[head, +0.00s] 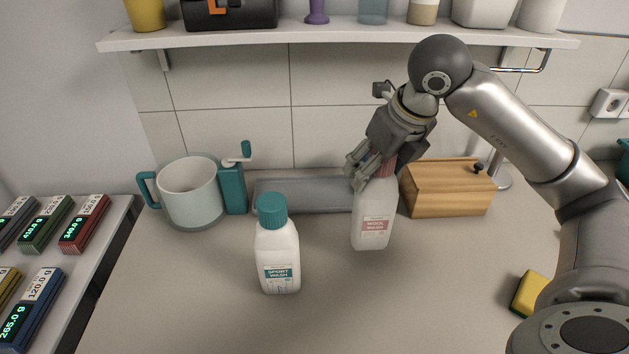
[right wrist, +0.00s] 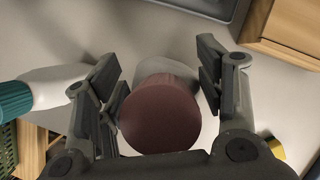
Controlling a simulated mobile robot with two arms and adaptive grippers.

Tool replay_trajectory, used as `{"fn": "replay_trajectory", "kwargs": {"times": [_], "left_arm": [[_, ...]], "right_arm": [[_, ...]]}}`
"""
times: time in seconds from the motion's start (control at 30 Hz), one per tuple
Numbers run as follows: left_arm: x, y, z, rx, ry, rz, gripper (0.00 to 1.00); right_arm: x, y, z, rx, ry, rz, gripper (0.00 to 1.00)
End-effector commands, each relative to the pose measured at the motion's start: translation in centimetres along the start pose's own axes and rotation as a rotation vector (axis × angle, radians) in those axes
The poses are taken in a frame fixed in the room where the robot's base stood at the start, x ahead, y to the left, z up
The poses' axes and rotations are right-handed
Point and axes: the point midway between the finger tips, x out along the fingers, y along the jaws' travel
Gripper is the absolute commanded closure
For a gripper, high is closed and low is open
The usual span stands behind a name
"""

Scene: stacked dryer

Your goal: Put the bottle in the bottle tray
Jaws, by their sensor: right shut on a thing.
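A white bottle with a dark red cap and a pink label (head: 373,222) is upright at the middle right of the counter. My right gripper (head: 371,171) is shut on it at the cap end, reaching in from above. In the right wrist view the round red cap (right wrist: 160,115) sits between the fingers (right wrist: 163,95). I cannot tell whether its base touches the counter. The grey tray (head: 300,193) lies at the back, behind and left of this bottle, and its right end is partly hidden. A second white bottle with a teal cap (head: 278,255) stands in front of the tray. My left gripper is out of view.
A wooden box (head: 448,190) stands right of the held bottle. A pale mug (head: 190,190) and a teal hand-crank device (head: 233,187) stand left of the tray. A yellow sponge (head: 527,294) lies at the right. A shelf (head: 330,38) hangs above.

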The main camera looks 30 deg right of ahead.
Motion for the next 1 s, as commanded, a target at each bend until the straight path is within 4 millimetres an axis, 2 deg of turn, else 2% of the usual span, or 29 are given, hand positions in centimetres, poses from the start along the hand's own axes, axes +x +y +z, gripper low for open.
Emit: {"fn": "replay_trajectory", "kwargs": {"times": [0.13,0.3,0.47,0.7,0.83,1.0], "left_arm": [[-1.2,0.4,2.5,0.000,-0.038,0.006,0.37],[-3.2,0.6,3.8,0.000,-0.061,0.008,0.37],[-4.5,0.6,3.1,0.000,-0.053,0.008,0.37],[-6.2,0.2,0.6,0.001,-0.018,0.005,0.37],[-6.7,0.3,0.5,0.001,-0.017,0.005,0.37],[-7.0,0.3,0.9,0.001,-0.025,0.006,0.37]], "right_arm": [[0.3,0.1,1.9,0.002,-0.002,0.006,0.84],[1.8,0.2,6.1,0.001,0.001,0.006,0.84],[3.4,0.1,9.8,0.002,0.000,0.005,0.84],[5.5,0.1,14.6,0.001,0.001,0.002,0.84],[6.3,0.1,16.1,0.002,-0.002,0.002,0.84],[7.0,0.0,16.6,-0.001,0.001,0.001,0.84]]}}
